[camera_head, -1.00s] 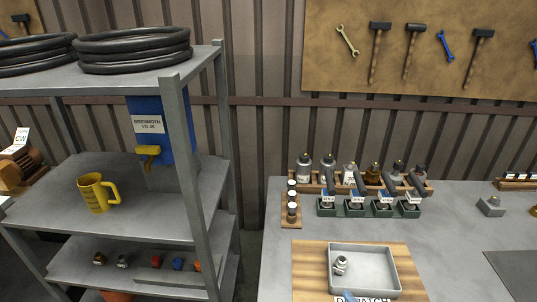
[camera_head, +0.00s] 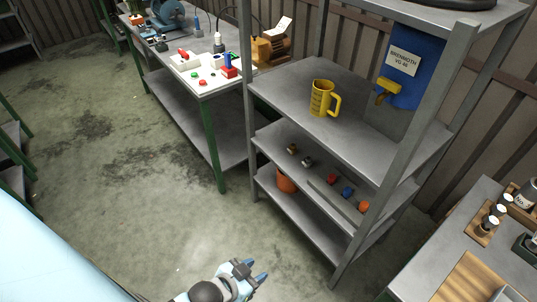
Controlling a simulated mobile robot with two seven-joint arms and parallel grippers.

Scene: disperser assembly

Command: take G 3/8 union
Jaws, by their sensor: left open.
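Several small fittings lie in a row on the middle shelf of the grey rack: a brass one (camera_head: 291,148), a steel one (camera_head: 307,161), a red one (camera_head: 332,178), a blue one (camera_head: 347,192) and an orange one (camera_head: 363,206). They are too small to tell which is the G 3/8 union. My left gripper (camera_head: 254,270) is at the bottom of the view, over the floor in front of the rack. It is open and empty, well apart from the fittings. My right gripper is out of view.
The grey rack (camera_head: 403,147) has upright posts and a yellow jug (camera_head: 322,98) above the fittings. An orange bucket (camera_head: 287,181) is on the bottom shelf. A green-legged bench (camera_head: 217,143) stands behind left, a worktable (camera_head: 428,262) at right. The floor (camera_head: 150,190) is clear.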

